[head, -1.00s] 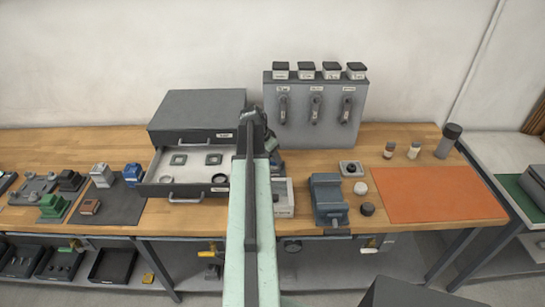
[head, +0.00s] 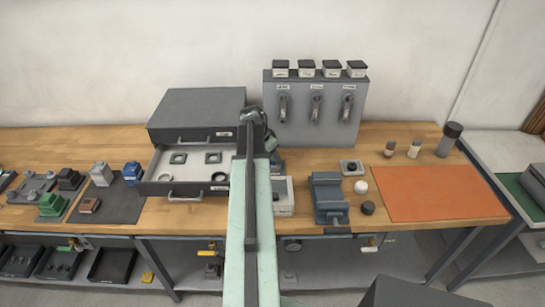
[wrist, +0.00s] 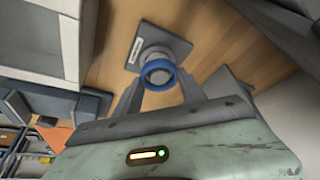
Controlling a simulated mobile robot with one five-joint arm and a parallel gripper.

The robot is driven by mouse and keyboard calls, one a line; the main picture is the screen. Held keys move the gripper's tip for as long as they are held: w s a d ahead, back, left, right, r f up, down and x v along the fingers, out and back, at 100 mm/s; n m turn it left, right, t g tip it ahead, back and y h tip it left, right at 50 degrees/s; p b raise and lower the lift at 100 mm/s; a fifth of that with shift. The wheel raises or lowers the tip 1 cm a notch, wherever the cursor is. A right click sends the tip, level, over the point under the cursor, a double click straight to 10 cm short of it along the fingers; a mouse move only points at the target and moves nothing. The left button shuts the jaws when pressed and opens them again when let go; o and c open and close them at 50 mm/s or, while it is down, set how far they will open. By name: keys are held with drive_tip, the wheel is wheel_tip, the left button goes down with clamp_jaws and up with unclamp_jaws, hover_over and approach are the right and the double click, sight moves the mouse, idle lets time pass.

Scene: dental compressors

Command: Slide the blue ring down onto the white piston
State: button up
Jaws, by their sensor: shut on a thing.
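In the wrist view, the blue ring (wrist: 152,84) is between the fingertips of my gripper (wrist: 160,80), which is shut on it. Beyond the ring, a pale grey-white cylinder that looks like the piston (wrist: 156,54) stands on a grey labelled block (wrist: 170,38). The ring overlaps the cylinder's end in this view. I cannot tell whether it is around the cylinder or only in front of it. In the head view, my arm hides the gripper, the ring and the piston.
An open drawer (head: 160,188) with several parts is left of my arm. A pale labelled box (head: 284,197), a blue-grey vise (head: 328,195) and an orange mat (head: 430,193) are to the right.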

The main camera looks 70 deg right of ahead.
drive_tip(key=shift+f+b, duration=1.35)
drive_tip(key=o, duration=1.8)
drive_tip(key=shift+c, duration=0.2)
drive_tip(key=shift+r, duration=0.15)
wheel_tip(320, 180, up, 9)
drive_tip(key=p, duration=0.9)
